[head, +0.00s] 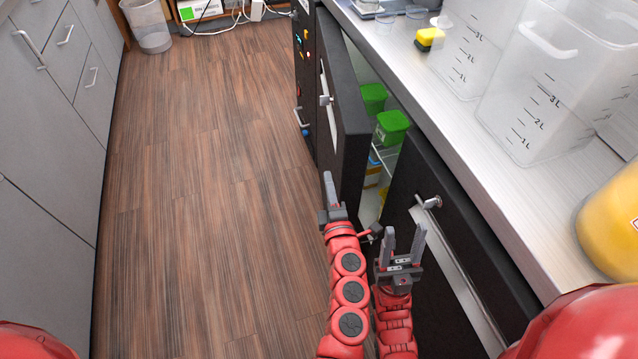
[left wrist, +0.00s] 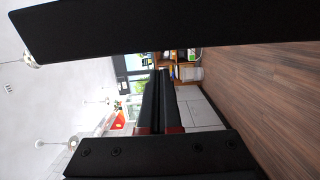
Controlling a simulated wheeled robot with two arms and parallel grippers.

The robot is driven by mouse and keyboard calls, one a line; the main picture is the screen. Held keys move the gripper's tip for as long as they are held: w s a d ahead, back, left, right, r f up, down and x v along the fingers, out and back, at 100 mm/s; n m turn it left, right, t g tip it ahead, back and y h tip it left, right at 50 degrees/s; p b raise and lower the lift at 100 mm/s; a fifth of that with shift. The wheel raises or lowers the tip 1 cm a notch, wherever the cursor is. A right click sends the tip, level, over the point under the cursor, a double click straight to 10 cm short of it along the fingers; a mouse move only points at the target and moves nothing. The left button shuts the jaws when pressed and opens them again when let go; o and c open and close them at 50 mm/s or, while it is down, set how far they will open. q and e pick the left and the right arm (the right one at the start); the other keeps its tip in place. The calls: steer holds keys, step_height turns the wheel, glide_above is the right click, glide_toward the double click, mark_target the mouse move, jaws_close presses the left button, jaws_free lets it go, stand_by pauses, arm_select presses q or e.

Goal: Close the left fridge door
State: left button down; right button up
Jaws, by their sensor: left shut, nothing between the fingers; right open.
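The left fridge door (head: 347,125), a dark panel with a metal handle (head: 325,88), stands ajar in the head view. The gap behind it shows wire shelves and green-lidded containers (head: 392,126). My left gripper (head: 328,178) is shut and empty, on the aisle side of the door's near edge. I cannot tell whether it touches the door. In the left wrist view its fingers (left wrist: 163,80) lie together. My right gripper (head: 405,233) is open and empty in front of the right fridge door (head: 465,220), below that door's handle (head: 432,202).
The counter (head: 470,150) above the fridge holds clear measuring containers (head: 548,100) and a yellow jar (head: 612,222). Grey cabinets (head: 50,130) line the left side. The wooden floor (head: 200,180) between is clear, with a bin (head: 150,28) at the far end.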

arm_select(q)
steer(key=shift+d, duration=0.4)
steer(key=shift+a, duration=0.1)
